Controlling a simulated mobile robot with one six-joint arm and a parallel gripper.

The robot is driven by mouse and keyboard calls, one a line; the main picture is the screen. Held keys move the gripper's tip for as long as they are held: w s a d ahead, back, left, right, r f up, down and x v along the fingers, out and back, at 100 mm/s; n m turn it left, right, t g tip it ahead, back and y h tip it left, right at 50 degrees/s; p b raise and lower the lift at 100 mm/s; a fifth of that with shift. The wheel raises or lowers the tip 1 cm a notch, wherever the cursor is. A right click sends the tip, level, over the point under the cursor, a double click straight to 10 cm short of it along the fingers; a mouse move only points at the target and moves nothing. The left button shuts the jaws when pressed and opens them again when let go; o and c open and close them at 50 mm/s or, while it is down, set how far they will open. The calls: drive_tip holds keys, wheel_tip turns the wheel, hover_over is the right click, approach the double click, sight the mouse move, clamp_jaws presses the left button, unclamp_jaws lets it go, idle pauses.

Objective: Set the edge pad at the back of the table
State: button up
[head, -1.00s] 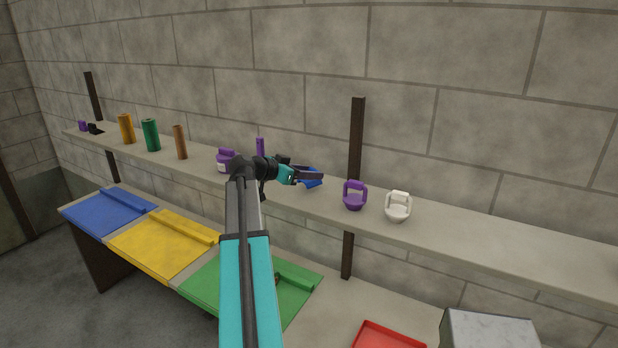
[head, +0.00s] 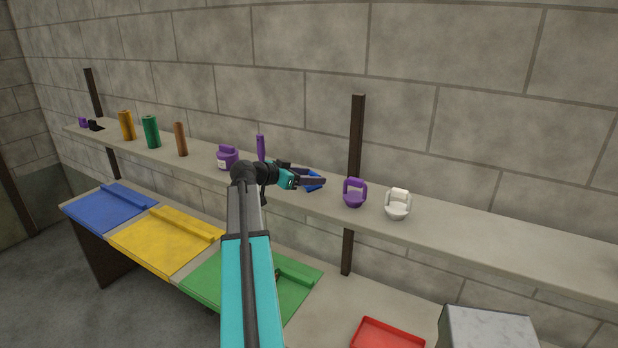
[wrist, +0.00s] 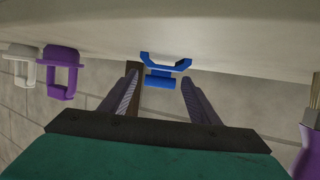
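Nothing in view is plainly marked as the edge pad. A blue piece (head: 313,187) with a bar and a bent, flared body is on the wall shelf, partly hidden by my gripper (head: 318,180). In the wrist view the blue piece (wrist: 160,83) appears between and just ahead of the fingertips of my gripper (wrist: 160,92). The fingers are apart, with gaps on both sides of the blue bar, and hold nothing. The table (head: 345,300) is below the shelf, with colored mats on it.
Purple (head: 354,193) and white (head: 397,205) handled pieces stand right of my gripper on the shelf (head: 480,240). A purple jar (head: 227,158) and upright cylinders stand left. The table bears blue, yellow and green (head: 225,285) mats, a red tray (head: 388,338) and a marbled block (head: 488,328).

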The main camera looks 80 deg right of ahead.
drive_tip(key=shift+r, duration=0.2)
idle(0.3)
drive_tip(key=b+v, duration=0.3)
drive_tip(key=v, duration=0.9)
drive_tip(key=shift+f+b, duration=0.1)
drive_tip(key=shift+b, duration=0.3)
